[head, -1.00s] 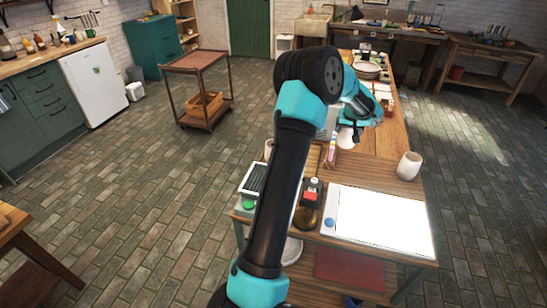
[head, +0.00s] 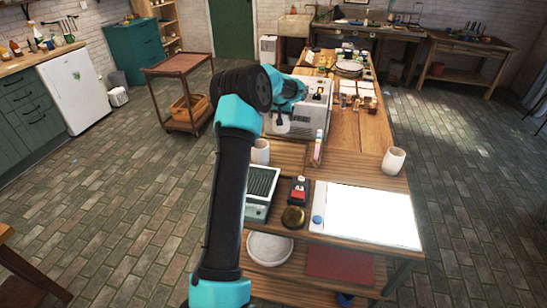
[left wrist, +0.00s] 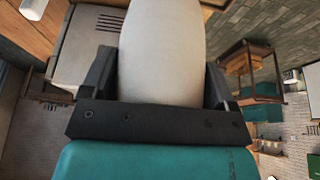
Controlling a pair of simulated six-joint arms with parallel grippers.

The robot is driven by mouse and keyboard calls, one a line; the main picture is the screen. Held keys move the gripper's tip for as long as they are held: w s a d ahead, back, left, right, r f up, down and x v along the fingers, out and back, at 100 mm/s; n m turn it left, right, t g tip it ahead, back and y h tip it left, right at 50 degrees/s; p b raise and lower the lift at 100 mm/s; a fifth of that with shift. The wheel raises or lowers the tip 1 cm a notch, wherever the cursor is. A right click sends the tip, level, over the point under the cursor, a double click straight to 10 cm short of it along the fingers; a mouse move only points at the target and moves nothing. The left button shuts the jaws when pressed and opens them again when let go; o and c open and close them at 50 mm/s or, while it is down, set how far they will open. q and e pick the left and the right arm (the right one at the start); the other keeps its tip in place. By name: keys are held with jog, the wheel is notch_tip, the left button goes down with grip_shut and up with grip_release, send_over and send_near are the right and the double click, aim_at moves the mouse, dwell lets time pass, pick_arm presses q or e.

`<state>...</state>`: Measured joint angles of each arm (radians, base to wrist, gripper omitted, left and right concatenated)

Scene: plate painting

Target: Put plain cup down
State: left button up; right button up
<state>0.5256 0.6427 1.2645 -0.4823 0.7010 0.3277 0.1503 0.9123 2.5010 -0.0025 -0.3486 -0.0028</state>
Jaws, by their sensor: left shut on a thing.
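A plain white cup (left wrist: 162,55) fills the middle of the left wrist view, between the two black fingers of my left gripper (left wrist: 160,85). The gripper is shut on it. A similar white cup (head: 261,152) stands on the table, partly behind my arm. Another white cup (head: 394,161) stands at the right edge of the table. My right gripper is not in view.
The grey machine (head: 305,122) stands close to my left gripper. Bare wood (head: 350,140) shows between the machine and the right cup. A cart (head: 178,65) stands left.

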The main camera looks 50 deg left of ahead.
pick_arm(q)
send_over(281, 148)
jog(key=shift+a+f, duration=0.15)
jog(key=shift+f, duration=2.3)
jog(key=shift+f, duration=2.5)
jog(key=shift+f, duration=0.1)
jog(key=o, duration=1)
jog(key=shift+f, duration=0.1)
jog(key=shift+c, duration=0.2)
jog(key=v, duration=1.2)
